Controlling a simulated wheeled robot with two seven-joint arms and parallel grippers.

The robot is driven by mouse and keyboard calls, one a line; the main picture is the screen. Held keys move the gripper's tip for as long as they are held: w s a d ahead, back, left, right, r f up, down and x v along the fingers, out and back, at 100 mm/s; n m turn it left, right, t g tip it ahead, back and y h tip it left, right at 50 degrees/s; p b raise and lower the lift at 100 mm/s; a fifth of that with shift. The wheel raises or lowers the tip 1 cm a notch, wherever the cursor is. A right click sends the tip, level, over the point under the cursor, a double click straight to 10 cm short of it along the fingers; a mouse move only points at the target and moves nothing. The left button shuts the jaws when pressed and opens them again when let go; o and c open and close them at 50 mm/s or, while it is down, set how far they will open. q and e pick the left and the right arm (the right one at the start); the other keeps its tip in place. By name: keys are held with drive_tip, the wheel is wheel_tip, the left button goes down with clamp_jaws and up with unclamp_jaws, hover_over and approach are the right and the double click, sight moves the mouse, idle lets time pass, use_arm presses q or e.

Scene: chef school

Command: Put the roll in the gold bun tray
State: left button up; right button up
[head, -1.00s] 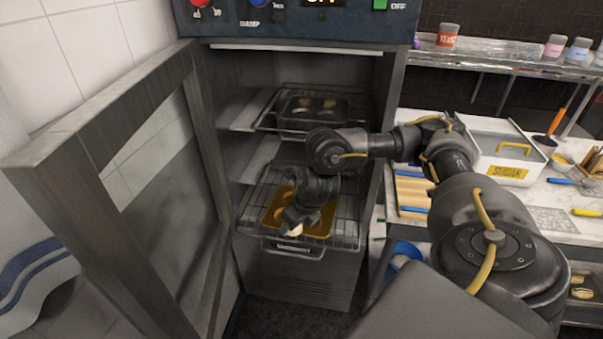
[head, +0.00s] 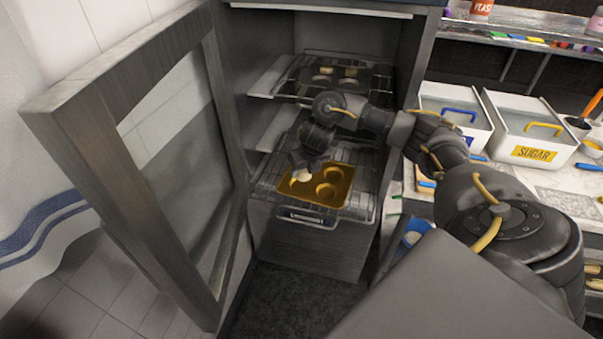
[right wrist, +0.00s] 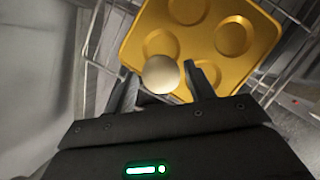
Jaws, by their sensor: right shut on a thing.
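The gold bun tray (head: 327,204) lies on the lower wire rack inside the open oven. In the right wrist view the tray (right wrist: 203,38) shows several round wells that look empty. My right gripper (head: 301,170) is over the left part of the tray. It is shut on the pale round roll (head: 303,176), which also shows between the fingertips in the right wrist view (right wrist: 161,75). The roll overlaps the tray near one edge there. I cannot tell whether it touches the tray. My left gripper is not in view.
The oven door (head: 130,130) stands open on the left. An upper rack holds a dark tray (head: 335,82) close above my right arm. A sugar bin (head: 530,135) and a counter are on the right. The floor before the oven is clear.

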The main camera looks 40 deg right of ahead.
sight(302, 172)
drive_tip(key=x, duration=0.2)
drive_tip(key=b+x, duration=0.1)
drive_tip(key=x, duration=0.1)
drive_tip(key=shift+w+d+r, duration=0.1)
drive_tip(key=shift+w+r, duration=0.05)
drive_tip(key=shift+w, duration=0.15)
drive_tip(key=shift+w+d, duration=0.2)
drive_tip(key=shift+w, duration=0.25)
drive_tip(key=shift+w+f+b, duration=0.1)
drive_tip(key=shift+f+b, duration=0.4)
wheel_tip(302, 172, down, 2)
drive_tip(key=shift+f+b, duration=0.1)
drive_tip(key=shift+b, duration=0.35)
drive_tip(key=shift+w+d+f, duration=0.1)
drive_tip(key=shift+f, duration=0.35)
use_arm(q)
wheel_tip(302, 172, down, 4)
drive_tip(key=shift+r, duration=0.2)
use_arm(e)
drive_tip(key=shift+f, duration=0.1)
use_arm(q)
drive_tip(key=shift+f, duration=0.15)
use_arm(e)
drive_tip(key=o, duration=0.7)
